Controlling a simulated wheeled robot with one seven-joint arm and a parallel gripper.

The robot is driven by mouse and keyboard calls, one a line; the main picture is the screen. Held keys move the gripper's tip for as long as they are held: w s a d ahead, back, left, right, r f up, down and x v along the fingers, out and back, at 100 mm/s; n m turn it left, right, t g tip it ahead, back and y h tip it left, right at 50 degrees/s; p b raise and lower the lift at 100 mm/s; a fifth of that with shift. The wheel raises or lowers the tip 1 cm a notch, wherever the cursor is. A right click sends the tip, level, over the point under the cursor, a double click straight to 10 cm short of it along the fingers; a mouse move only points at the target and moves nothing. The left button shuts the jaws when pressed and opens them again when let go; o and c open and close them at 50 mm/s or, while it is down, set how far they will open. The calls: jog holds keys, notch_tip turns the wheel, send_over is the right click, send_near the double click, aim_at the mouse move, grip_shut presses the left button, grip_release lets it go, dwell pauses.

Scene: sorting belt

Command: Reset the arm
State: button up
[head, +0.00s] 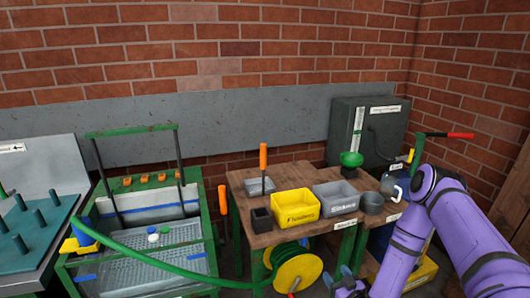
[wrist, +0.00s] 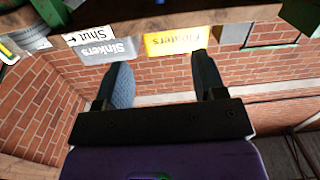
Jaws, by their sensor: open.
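My gripper (head: 345,282) is low at the bottom edge of the head view, in front of the wooden table (head: 262,238) and right of the yellow hose reel. In the wrist view my gripper (wrist: 162,76) shows two blue-grey fingers spread apart with nothing between them. My purple arm reaches down to it from the right. The wrist picture is upside down; the yellow Floaters bin (wrist: 176,42) and grey Sinkers bin (wrist: 103,51) show beyond the fingertips, apart from them.
On the table are the yellow bin (head: 296,208), the grey bin (head: 337,197), a small black box (head: 262,220) and a grey pot (head: 372,203). A yellow reel (head: 298,272) with green hose stands below. A green-framed tank (head: 205,240) is left.

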jog(key=w+d+r+n+g, duration=0.15)
jog(key=w+r, duration=0.25)
jog(key=r, duration=0.4)
jog(key=w+d+r+n+g, duration=0.1)
jog(key=w+r+g, duration=0.25)
jog(key=r, duration=0.45)
jog(key=s+d+r+m+g+h, duration=0.1)
jog(key=d+r+h, duration=0.1)
jog(key=r, duration=0.7)
jog(key=s+d+r+g+h, duration=0.1)
jog(key=s+r+h, duration=0.1)
jog(key=r, duration=0.8)
jog(key=s+d+r+m+g+h, duration=0.2)
jog(key=s+r+m+h, duration=0.1)
jog(key=s+r, duration=1.2)
jog(key=s+r+m+g, duration=0.1)
jog(key=s+r, duration=0.1)
jog(key=s, duration=0.8)
jog(key=s+a+r+m+g+y, duration=0.1)
jog(key=s+r+m, duration=0.1)
jog(key=s, duration=0.8)
jog(key=shift+s+a+r, duration=0.25)
